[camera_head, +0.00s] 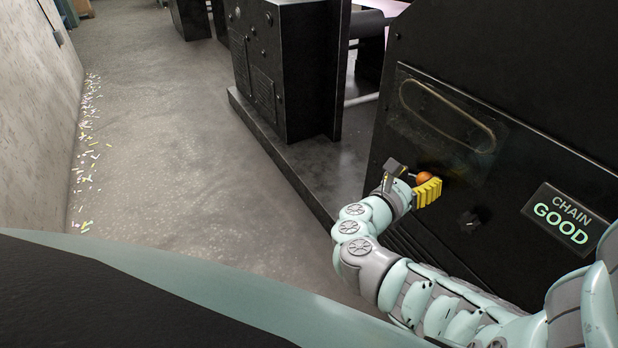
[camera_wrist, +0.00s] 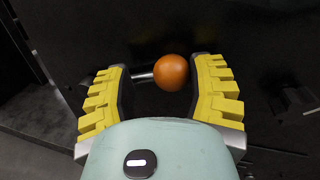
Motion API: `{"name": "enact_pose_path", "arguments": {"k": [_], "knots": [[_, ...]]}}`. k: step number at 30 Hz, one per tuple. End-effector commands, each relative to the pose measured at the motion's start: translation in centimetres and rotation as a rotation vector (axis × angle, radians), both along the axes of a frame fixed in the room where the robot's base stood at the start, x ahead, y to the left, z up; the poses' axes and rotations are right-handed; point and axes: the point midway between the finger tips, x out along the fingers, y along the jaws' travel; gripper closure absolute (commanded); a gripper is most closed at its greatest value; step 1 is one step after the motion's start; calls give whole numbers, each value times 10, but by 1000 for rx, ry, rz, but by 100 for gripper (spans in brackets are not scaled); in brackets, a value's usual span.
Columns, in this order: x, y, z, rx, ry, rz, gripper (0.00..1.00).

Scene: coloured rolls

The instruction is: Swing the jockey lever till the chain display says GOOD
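The chain display (camera_head: 568,219) on the black machine panel reads GOOD in bright green letters. The jockey lever shows as an orange ball knob (camera_head: 424,178) on a short metal rod; the knob also shows in the wrist view (camera_wrist: 171,72). My gripper (camera_head: 412,186) is at the knob. In the wrist view my gripper (camera_wrist: 165,92) has its yellow ridged fingers spread on both sides of the knob. A gap shows on the left, where the rod runs; the right finger is close to the knob, and I cannot tell whether it touches.
A slotted plate (camera_head: 447,115) is on the panel above the lever. A small dark knob (camera_head: 469,221) sits between lever and display; black machine housings (camera_head: 290,70) stand behind. The concrete floor (camera_head: 180,150) is open on the left, with scattered scraps (camera_head: 88,140) along the wall.

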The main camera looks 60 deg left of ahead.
Motion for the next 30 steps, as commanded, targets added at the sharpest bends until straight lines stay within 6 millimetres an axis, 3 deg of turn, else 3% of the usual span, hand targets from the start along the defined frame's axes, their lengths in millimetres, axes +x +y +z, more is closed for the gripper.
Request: {"name": "enact_pose_path", "arguments": {"k": [7, 17, 23, 30], "knots": [[0, -1, 0, -1, -3, -2, 19], [-3, -1, 0, -2, -3, -2, 18], [-29, -3, 1, 0, -1, 2, 18], [-82, -9, 1, -2, -1, 5, 18]]}}
